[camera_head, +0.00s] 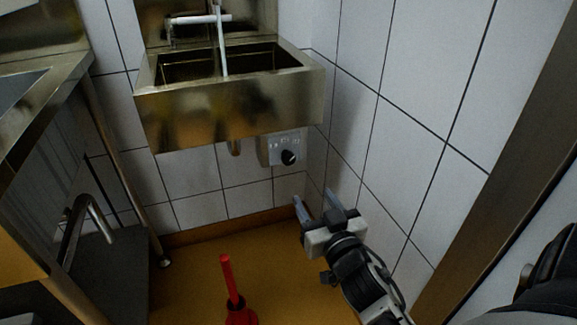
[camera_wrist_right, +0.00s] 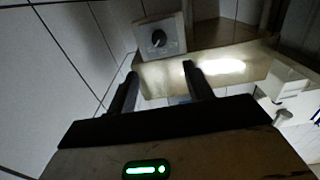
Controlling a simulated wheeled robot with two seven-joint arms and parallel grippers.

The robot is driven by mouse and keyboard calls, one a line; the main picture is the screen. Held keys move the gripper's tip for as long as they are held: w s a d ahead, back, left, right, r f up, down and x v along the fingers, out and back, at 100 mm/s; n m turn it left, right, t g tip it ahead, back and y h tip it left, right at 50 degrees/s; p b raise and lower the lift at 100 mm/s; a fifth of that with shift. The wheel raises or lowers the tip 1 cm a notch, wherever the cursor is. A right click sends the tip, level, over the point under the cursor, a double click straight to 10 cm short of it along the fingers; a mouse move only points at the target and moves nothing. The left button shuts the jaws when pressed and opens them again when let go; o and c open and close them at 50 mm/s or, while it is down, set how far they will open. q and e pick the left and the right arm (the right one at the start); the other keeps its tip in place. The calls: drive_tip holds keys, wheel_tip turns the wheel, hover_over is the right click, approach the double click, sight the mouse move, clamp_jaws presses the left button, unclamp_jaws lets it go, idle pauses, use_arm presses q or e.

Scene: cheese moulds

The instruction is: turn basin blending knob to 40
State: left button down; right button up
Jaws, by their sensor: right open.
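The blending knob (camera_head: 288,157) is a small black dial on a light grey box (camera_head: 270,147) on the wall under the right end of the steel basin (camera_head: 230,105). In the right wrist view the knob (camera_wrist_right: 158,38) shows on its box above the fingers, left of the picture's middle. My right gripper (camera_head: 317,202) is open and empty, below and to the right of the knob in the head view and apart from it. Its two fingers (camera_wrist_right: 160,82) point towards the box's side of the wrist view. The scale marks are too small to read. My left gripper is not in view.
White tiled walls meet in a corner just right of the basin. A red plunger-like object (camera_head: 232,290) stands on the orange-brown floor (camera_head: 200,265). A steel counter (camera_head: 50,85) stands at the left. Space before the box looks free.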

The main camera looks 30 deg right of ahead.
sight(290, 160)
drive_tip(key=b+x, duration=0.1)
drive_tip(key=x, duration=1.3)
drive_tip(key=shift+s, duration=0.1)
drive_tip(key=c, duration=0.9)
